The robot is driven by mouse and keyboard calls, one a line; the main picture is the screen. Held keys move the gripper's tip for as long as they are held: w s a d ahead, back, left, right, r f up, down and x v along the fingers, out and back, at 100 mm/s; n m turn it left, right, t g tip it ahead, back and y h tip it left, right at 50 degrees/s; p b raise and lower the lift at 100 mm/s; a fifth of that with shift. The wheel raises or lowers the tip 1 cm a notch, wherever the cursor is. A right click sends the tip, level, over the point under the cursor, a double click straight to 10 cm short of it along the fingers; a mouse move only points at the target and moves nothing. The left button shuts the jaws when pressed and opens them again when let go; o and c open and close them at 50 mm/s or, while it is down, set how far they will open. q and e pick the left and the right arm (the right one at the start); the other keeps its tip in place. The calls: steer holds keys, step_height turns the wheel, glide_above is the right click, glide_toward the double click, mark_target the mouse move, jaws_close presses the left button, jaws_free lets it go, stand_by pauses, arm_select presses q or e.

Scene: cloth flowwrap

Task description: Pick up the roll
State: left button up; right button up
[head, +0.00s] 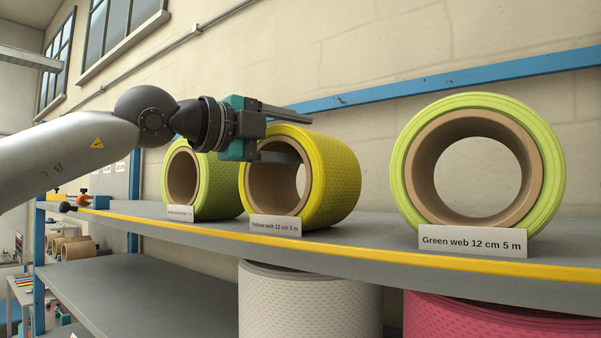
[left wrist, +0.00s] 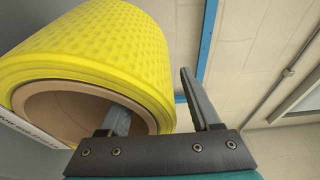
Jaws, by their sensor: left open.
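The yellow roll (head: 335,180) lies on its side on the shelf, its brown core (head: 278,193) open toward me. A label (head: 275,226) at its front reads "Yellow web 12 cm 5 m". My left gripper (head: 305,138) is open around the top of the roll's wall. One finger passes above the yellow web and the other reaches into the core. In the left wrist view the yellow roll (left wrist: 100,50) fills the upper left, with one finger of the gripper (left wrist: 155,95) in the core and one outside. I cannot tell whether either finger touches it. My right gripper is out of view.
A larger green roll (head: 552,165) stands to the right behind a "Green web 12 cm 5 m" label (head: 472,241). Another green roll (head: 215,180) is close on the left. White (head: 310,305) and pink (head: 500,318) rolls are below the shelf (head: 375,240). A blue rail (head: 450,82) runs behind.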

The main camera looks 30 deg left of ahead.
arm_select(q)
jaws_close()
stand_by(0.6)
stand_by(0.9)
